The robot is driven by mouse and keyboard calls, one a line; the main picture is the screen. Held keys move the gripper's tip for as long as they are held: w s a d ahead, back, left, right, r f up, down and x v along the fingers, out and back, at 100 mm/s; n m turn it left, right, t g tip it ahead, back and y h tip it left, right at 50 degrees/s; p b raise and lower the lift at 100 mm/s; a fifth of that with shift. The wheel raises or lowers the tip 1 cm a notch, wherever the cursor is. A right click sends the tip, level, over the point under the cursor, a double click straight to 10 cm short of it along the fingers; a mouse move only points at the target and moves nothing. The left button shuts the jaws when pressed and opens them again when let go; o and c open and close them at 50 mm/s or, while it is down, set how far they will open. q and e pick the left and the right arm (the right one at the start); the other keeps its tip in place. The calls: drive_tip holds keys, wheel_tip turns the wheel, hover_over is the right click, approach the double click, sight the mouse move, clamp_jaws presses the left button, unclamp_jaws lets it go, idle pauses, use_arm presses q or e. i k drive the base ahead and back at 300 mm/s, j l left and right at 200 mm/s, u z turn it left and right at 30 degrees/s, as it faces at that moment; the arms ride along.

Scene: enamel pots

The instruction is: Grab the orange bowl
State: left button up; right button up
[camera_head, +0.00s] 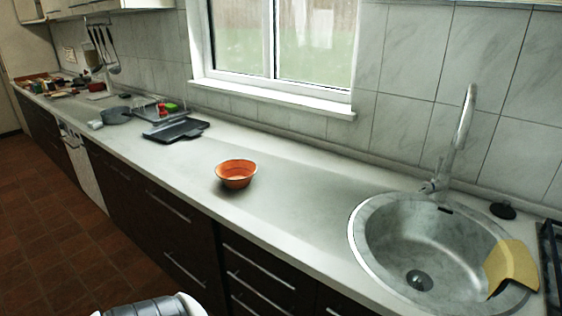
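The orange bowl (236,175) stands upright on the white kitchen counter (290,210), left of the sink and near the middle of the view. It looks empty, with clear counter around it. Neither of my grippers shows in the head view. Only a grey and white rounded part, which seems to be mine, shows at the bottom edge.
A round sink (375,240) with a tall faucet (461,130) lies to the right, a yellow cloth (513,265) over its rim. A dark tray (176,130) and a dish rack stand left of the bowl. Several small items crowd the far left end. A window is behind.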

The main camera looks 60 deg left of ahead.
sight(237, 174)
drive_tip(key=u, duration=2.1)
